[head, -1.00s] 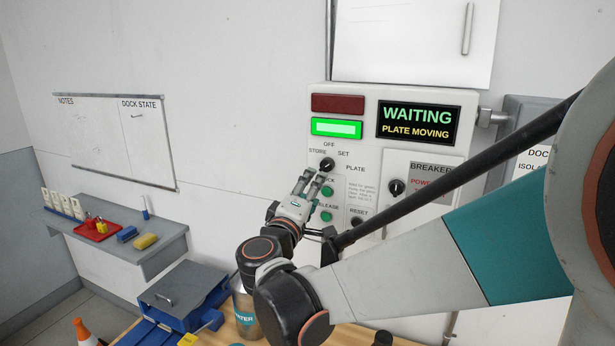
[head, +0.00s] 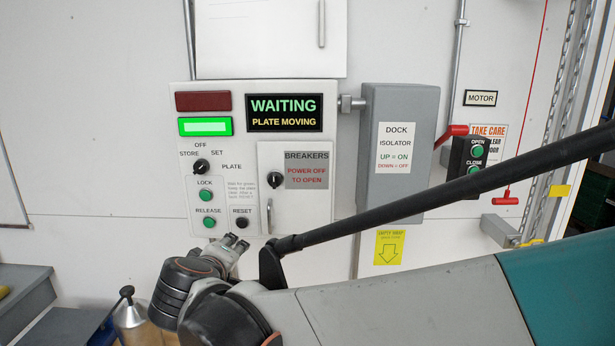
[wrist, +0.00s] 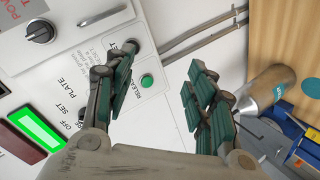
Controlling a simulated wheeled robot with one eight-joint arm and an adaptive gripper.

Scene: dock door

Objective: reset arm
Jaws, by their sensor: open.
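My gripper (head: 236,243) is open and empty, held in front of the lower edge of the white control panel (head: 240,215), just below the black RESET button (head: 241,223) in the head view. In the wrist view the two green-padded fingers (wrist: 160,88) stand wide apart. A green button (wrist: 147,81) shows between them, with panel face behind. My arm reaches across from the lower right. The mode knob (head: 201,167) and the green LOCK (head: 206,195) and RELEASE (head: 209,222) buttons are uncovered. The screen reads WAITING, PLATE MOVING (head: 284,112).
A grey dock isolator box (head: 393,150) with a red lever (head: 452,133) stands right of the panel. A metal canister (head: 134,322) stands at the lower left beside my wrist. A grey shelf (head: 25,285) is at far left.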

